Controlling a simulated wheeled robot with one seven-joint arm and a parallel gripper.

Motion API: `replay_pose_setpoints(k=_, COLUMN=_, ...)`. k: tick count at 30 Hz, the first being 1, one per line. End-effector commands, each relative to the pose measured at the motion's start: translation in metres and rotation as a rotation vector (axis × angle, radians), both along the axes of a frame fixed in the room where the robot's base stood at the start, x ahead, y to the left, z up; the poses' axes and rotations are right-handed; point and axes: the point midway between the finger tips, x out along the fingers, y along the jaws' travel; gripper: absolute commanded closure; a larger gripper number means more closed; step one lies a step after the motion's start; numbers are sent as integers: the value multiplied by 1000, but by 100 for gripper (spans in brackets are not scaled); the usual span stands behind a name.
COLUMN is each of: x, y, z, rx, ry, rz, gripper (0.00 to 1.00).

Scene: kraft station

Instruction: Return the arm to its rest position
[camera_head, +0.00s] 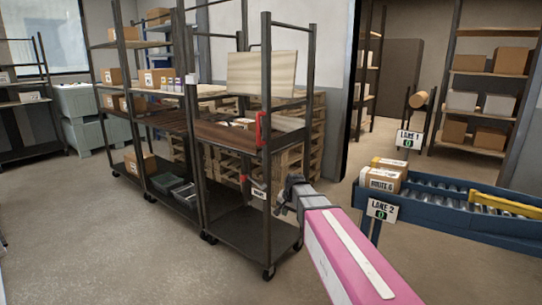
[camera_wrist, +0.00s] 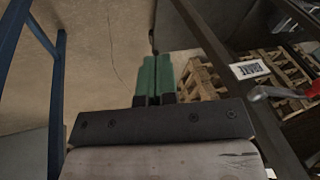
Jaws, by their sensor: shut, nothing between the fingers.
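My arm, pink with a white stripe, reaches in from the lower right of the head view. It ends in my gripper (camera_head: 283,205), beside the front right post of the dark rack and left of the conveyor. In the wrist view my gripper (camera_wrist: 153,77) shows two green fingers pressed together, with nothing between them. In the head view the fingers are small and mostly hidden by the wrist.
The dark wheeled rack (camera_head: 267,180) stands close left of my gripper. Wooden pallets (camera_wrist: 200,80) lie behind the rack. Floor at front left (camera_head: 110,235) is clear.

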Motion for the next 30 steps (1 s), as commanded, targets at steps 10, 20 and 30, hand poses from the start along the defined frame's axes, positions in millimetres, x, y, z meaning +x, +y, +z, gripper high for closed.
replay_pose_setpoints(k=10, x=-168, y=-104, z=-89, rx=-192, ry=190, rz=268, gripper=100)
replay_pose_setpoints(k=20, x=-217, y=-130, z=-108, rx=-233, ry=259, rz=373, gripper=100)
replay_pose_setpoints(k=30, x=-216, y=-129, z=-108, rx=-232, ry=259, rz=372, gripper=100)
